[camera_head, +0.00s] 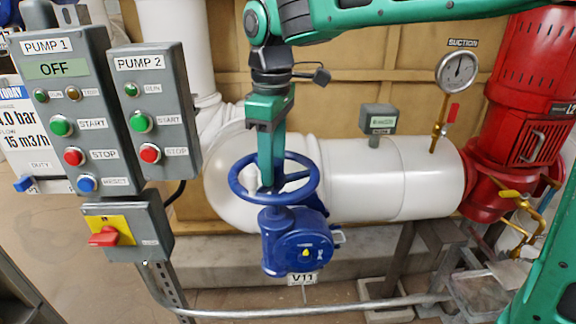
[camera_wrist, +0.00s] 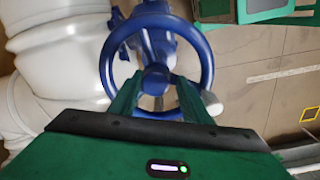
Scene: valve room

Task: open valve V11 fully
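Valve V11 has a blue handwheel (camera_head: 313,187) lying nearly level on a blue gearbox (camera_head: 298,245), with a V11 tag (camera_head: 302,279) below it. My gripper (camera_head: 268,184) points down over the wheel, close to its hub. In the wrist view, the two fingers of my gripper (camera_wrist: 156,85) stand apart, one on each side of the hub of the handwheel (camera_wrist: 211,60). A pale knob (camera_wrist: 212,103) shows at the wheel's rim, beside the right finger. I cannot tell whether the fingertips touch the wheel.
White pipework (camera_head: 360,180) runs behind the valve to a red pump (camera_head: 525,90). A suction gauge (camera_head: 457,72) rises from the pipe. Pump control boxes (camera_head: 75,110) stand at the left; Pump 1 reads OFF. A grey rail (camera_head: 320,308) crosses the front, below the valve.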

